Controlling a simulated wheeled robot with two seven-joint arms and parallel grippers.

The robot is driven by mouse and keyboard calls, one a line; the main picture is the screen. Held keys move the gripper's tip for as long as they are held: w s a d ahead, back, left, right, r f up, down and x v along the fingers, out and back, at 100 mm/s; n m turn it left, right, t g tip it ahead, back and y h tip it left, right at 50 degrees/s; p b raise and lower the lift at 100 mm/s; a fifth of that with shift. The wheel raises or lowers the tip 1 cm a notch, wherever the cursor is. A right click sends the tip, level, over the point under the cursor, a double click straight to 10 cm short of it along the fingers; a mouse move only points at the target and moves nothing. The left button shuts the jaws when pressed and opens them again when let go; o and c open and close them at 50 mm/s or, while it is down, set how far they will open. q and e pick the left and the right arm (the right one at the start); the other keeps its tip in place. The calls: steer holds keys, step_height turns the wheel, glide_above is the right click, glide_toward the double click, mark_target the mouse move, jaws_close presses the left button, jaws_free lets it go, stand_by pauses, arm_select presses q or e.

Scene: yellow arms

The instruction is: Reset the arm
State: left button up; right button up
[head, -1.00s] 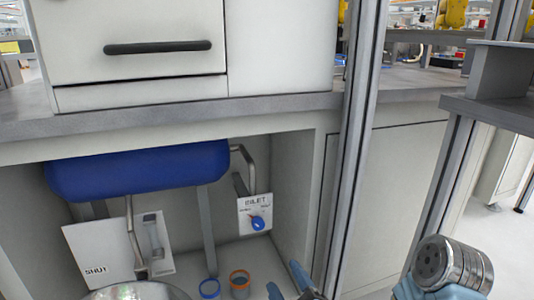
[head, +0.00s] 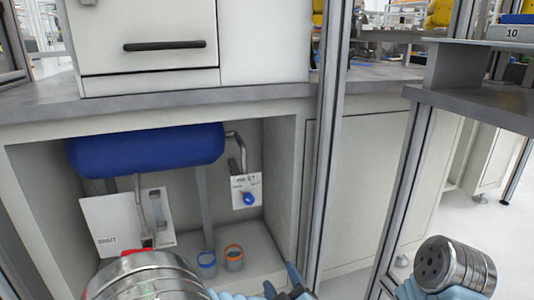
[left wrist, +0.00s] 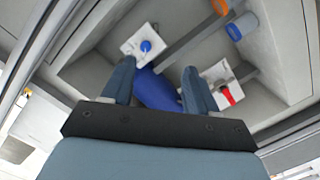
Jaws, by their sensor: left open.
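My left gripper (head: 284,282) is at the bottom of the head view, with its blue fingers spread in front of the open cabinet bay. In the left wrist view my left gripper (left wrist: 158,70) is open, with nothing between the fingers. My left arm (head: 145,275) comes in at the lower left, a silver joint showing. My right arm (head: 455,265) shows only as a silver joint and blue link at the lower right; its gripper is out of view.
The bay holds a blue tank (head: 145,150), an inlet panel with a blue knob (head: 248,198), a white panel (head: 110,220) with a red handle (left wrist: 228,95), and two pipe stubs with blue and orange rims (head: 233,252). Metal posts (head: 325,140) and a grey shelf (head: 470,105) stand to the right.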

arm_select(q)
steer(key=w+a+f+m+g+h, duration=0.2)
steer(key=a+f+m+g, duration=0.15)
steer(key=f, duration=0.65)
steer(key=w+a+f+m+g+h, duration=0.25)
steer(key=a+f, duration=0.25)
steer(key=f, duration=0.5)
steer(key=s+a+f+m+g+h, duration=0.1)
steer(key=s+a+f+g+h, duration=0.1)
steer(key=s+a+f+g, duration=0.45)
steer(key=s+a+f+m+g+h, duration=0.1)
steer(key=s+f+m+g, duration=0.15)
steer(key=s+f, duration=0.7)
step_height(320, 180, up, 16)
steer(key=s+d+p, duration=0.1)
steer(key=p, duration=1.5)
steer(key=shift+s+r+g+h, duration=0.15)
steer(key=shift+s+g+h, duration=0.15)
steer(key=shift+s+h, duration=0.05)
steer(key=shift+n, duration=0.25)
